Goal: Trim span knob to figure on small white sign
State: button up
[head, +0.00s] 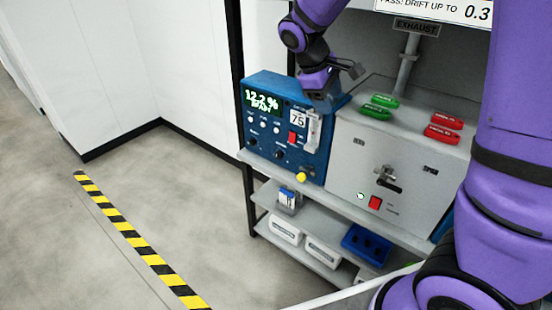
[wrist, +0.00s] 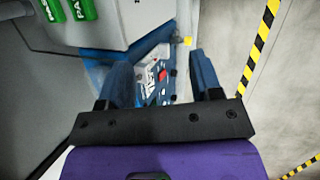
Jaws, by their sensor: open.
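The blue analyser (head: 262,118) stands on the bench, with a lit green display (head: 262,99) that appears to read 12.2 % and a second line I read as READY. A small white sign (head: 298,119) on its front reads 75. Dark knobs sit low on the panel, one at left (head: 252,142) and one near the middle (head: 279,155); their labels are too small to tell which is span. My gripper (head: 335,82) is open and empty above the analyser's right top. In the wrist view, my gripper's fingers (wrist: 161,78) frame part of the blue panel (wrist: 152,82).
A grey cabinet (head: 350,150) with a black handle stands to the right, with green tags (head: 378,106) and red tags (head: 442,134) on top.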

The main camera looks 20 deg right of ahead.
jog(key=w+a+f+n+t+h, duration=0.1)
jog(key=w+a+f+n+h, duration=0.25)
jog(key=w+f, duration=0.4)
jog(key=w+a+f+n+h, duration=0.3)
jog(key=w+f+n, duration=0.1)
jog(key=f, duration=0.6)
jog(key=n+t+h, duration=0.3)
jog(key=n+t, duration=0.7)
jog(key=n, duration=0.2)
send_near(277, 157)
jog(key=x, duration=0.9)
jog(key=shift+w+d+f, duration=0.15)
jog(key=shift+w+d, duration=0.1)
jog(key=c, duration=0.9)
